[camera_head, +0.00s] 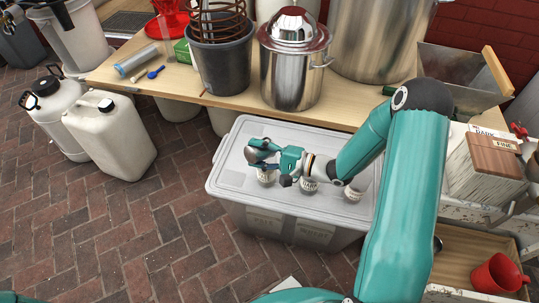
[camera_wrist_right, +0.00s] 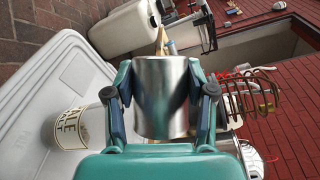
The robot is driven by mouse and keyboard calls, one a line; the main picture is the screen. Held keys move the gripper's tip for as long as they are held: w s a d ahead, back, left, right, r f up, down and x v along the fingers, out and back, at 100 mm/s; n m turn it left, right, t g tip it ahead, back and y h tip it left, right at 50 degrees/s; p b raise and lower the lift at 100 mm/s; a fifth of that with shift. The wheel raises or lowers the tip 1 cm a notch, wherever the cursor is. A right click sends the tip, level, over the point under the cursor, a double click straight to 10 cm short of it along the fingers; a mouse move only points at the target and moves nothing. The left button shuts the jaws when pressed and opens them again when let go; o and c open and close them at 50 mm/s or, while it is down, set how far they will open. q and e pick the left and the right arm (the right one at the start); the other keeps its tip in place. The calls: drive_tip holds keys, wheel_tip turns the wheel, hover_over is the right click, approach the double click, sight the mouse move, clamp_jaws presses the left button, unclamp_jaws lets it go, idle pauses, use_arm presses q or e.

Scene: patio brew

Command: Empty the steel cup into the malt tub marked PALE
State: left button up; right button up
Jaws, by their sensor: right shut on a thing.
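My right gripper (camera_head: 264,152) is shut on the steel cup (camera_head: 251,155), above the left part of a white lidded crate. The wrist view shows the steel cup (camera_wrist_right: 165,97) between both fingers (camera_wrist_right: 163,98). The cup looks tipped over relative to the tub; its inside is hidden. A small pale tub (camera_head: 266,179) stands on the lid just below the gripper. In the wrist view, this tub (camera_wrist_right: 70,130) shows label letters reading "ALE", with the start cut off. My left gripper is not in view.
Two similar tubs stand right of it, the middle one (camera_head: 309,185) and the right one (camera_head: 356,190), partly under my arm. The crate lid (camera_head: 228,165) is otherwise bare. A wooden table (camera_head: 225,101) behind carries a steel pot (camera_head: 290,75) and a dark bucket (camera_head: 221,65).

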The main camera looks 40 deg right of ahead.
drive_tip(key=shift+d+r+m+y+p, duration=0.2)
drive_tip(key=shift+d+m+y+p, duration=0.1)
drive_tip(key=shift+m+p, duration=0.35)
idle(2.2)
